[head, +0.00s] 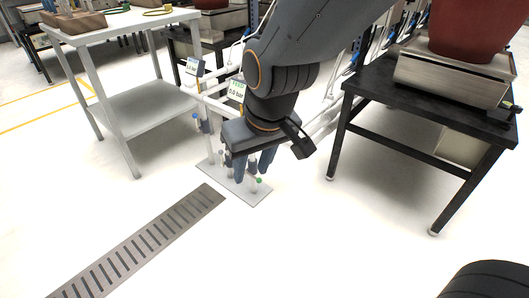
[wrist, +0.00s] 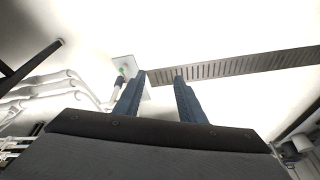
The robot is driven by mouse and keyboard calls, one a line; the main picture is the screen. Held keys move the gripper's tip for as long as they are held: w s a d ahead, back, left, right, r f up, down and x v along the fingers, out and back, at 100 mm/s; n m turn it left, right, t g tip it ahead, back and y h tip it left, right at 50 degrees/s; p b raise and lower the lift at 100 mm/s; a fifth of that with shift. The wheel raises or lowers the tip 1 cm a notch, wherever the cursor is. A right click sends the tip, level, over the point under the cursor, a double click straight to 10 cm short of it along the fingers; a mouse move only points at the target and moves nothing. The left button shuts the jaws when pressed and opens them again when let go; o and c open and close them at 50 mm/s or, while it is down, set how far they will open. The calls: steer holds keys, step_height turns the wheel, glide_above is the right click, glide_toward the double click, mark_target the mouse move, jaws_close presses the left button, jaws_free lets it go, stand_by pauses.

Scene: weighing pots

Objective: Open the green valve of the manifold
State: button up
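The manifold is a set of white pipes (head: 215,103) on a pale base plate (head: 250,193) on the floor, between the white table and the black table. In the wrist view the green part (wrist: 122,71) sits left of my left finger, near the plate (wrist: 124,62). My gripper (head: 254,170) points down over the manifold. Its two blue fingers (wrist: 160,77) are apart with nothing seen between them. My arm hides part of the manifold.
A slotted floor drain (head: 140,245) runs in front of the plate. A white table (head: 125,95) stands left and a black table (head: 390,100) right, bearing a scale (head: 455,75) with a reddish pot (head: 475,35). The floor in front is clear.

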steer(key=w+a+f+t+y+b, duration=0.1)
steer(key=w+f+t, duration=0.1)
steer(key=w+f, duration=0.45)
steer(key=w+f+t+b, duration=0.1)
steer(key=w+f, duration=0.2)
steer(key=w, duration=0.7)
steer(key=t+y+b, duration=0.4)
steer(key=t+y, duration=0.1)
steer(key=y, duration=0.1)
glide_above(259, 180)
steer(key=s+d, duration=0.1)
step_height(259, 180, down, 20)
steer(key=f, duration=0.1)
steer(key=s+d+f+t+y+b, duration=0.1)
steer(key=s+d+f+t+y, duration=0.2)
steer(key=f, duration=0.4)
steer(key=shift+b+x, duration=2.1)
steer(key=shift+x, duration=1.1)
steer(key=shift+d+r, duration=0.1)
steer(key=shift+r, duration=0.05)
jaws_close()
